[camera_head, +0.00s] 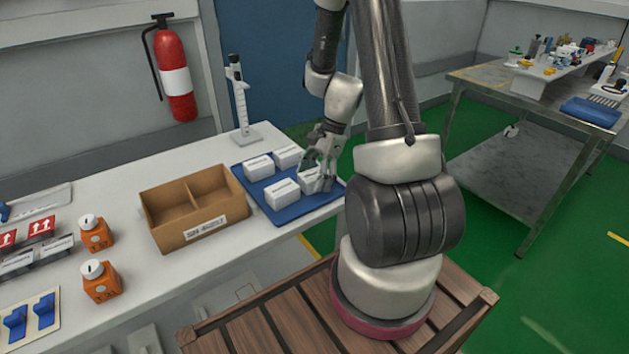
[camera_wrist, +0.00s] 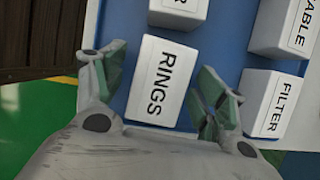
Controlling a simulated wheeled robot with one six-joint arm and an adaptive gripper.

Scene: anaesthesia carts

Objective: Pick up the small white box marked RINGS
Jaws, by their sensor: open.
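The small white box marked RINGS (camera_wrist: 158,84) lies on the blue tray (camera_wrist: 215,20) in the wrist view, its label facing the camera. My gripper (camera_wrist: 163,78) is open, with one finger on each side of this box. I cannot tell whether the fingers touch it. In the head view my gripper (camera_head: 322,167) is over the right part of the blue tray (camera_head: 300,211). The white box below it (camera_head: 309,181) is partly hidden by the fingers.
A box marked FILTER (camera_wrist: 271,103) stands close to the right finger, and one ending in ABLE (camera_wrist: 285,28) is beyond it. Another white box (camera_wrist: 180,10) is just above RINGS. A divided cardboard box (camera_head: 200,221) stands left of the tray.

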